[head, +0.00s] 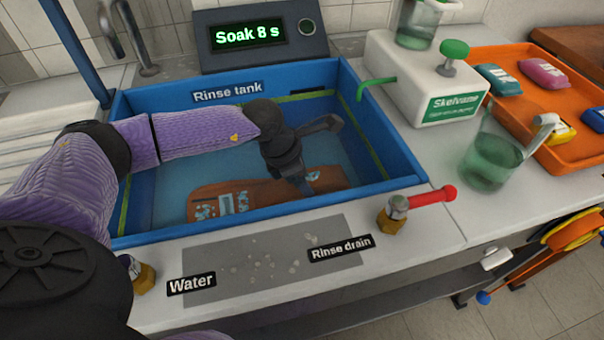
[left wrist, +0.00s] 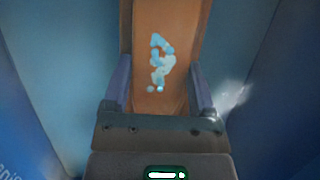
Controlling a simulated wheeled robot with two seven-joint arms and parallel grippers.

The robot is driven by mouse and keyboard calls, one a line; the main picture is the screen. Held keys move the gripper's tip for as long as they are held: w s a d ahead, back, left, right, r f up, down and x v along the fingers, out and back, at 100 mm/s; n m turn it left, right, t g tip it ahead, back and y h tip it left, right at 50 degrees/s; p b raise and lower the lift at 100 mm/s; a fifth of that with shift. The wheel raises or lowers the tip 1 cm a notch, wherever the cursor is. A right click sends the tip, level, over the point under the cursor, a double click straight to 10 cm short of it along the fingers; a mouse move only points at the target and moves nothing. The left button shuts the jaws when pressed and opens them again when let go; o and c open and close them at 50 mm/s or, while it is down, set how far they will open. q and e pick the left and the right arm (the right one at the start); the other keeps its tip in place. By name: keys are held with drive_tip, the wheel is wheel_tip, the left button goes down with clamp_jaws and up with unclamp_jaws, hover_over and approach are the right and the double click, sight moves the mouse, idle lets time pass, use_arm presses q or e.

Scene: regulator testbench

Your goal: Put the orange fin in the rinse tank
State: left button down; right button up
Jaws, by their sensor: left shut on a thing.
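The orange-brown fin (head: 264,201) is low inside the blue rinse tank (head: 400,158), near its front wall. It has pale blue markings. Whether the fin touches the tank floor is hard to tell. My right gripper is not in view.
A red-handled valve (head: 430,197) stands on the front ledge by the rinse drain label. A white dispenser (head: 415,80), a beaker of green liquid (head: 490,160) and an orange tray (head: 490,58) with several colored items are at the right.

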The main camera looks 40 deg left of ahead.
sight(281, 195)
use_arm(q)
drive_tip(key=shift+r, duration=0.1)
unclamp_jaws()
drive_tip(key=p+v, duration=0.5)
drive_tip(key=v, duration=0.7)
